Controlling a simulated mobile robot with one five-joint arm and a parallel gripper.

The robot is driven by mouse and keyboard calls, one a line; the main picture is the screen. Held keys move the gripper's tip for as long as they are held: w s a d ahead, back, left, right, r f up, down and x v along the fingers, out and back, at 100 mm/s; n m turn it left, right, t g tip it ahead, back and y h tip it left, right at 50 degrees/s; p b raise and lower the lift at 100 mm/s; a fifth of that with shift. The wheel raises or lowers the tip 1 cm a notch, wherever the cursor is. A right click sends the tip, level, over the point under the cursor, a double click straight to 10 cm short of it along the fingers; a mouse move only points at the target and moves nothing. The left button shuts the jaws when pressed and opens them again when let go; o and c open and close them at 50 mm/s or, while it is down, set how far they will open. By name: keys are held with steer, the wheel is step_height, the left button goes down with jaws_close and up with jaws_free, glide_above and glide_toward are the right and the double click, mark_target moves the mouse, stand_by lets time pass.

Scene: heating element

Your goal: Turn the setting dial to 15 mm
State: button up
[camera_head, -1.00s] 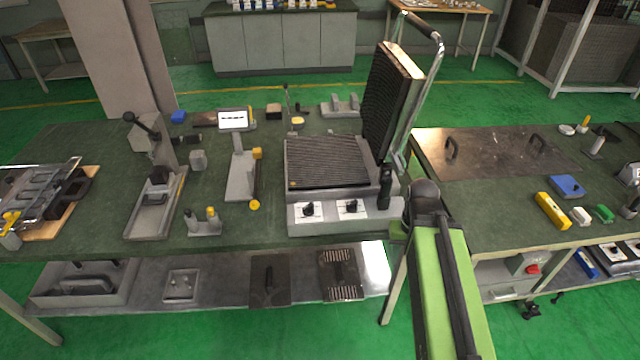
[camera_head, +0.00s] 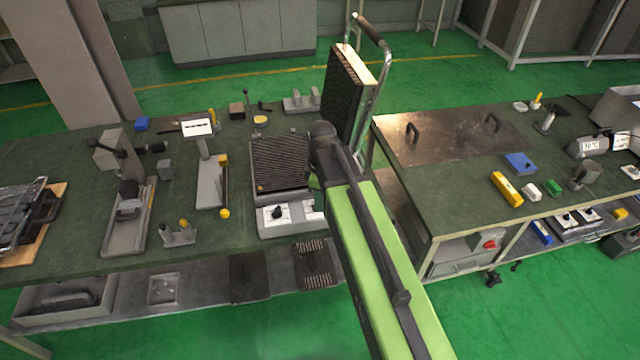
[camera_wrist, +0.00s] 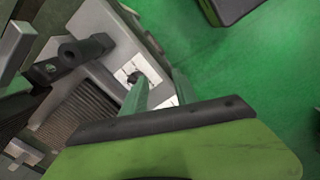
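The heating element (camera_head: 282,165) is a grey box with a ribbed plate and a raised ribbed lid. Its front has two white panels with black dials. The left dial (camera_head: 276,214) shows in the head view; the right panel (camera_head: 314,207) is partly hidden by my arm. In the wrist view one dial (camera_wrist: 134,77) on its white panel lies just beyond my fingers; the other panel (camera_wrist: 171,101) is mostly covered by them. My gripper (camera_wrist: 160,76) is open, its two green fingers apart with nothing between them. No mm scale is readable.
The raised lid (camera_head: 344,95) with its tubular handle stands behind my arm. Several tools crowd the left bench. A right bench (camera_head: 460,195) stands close by. Green floor in front is open.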

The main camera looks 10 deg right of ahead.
steer(key=w+r+n+p, duration=0.65)
steer(key=r+n, duration=0.25)
steer(key=n, duration=0.2)
step_height(320, 180, down, 18)
steer(key=b, duration=1.8)
steer(key=shift+w, duration=0.1)
steer(key=shift+r, duration=0.1)
steer(key=shift+c, duration=0.2)
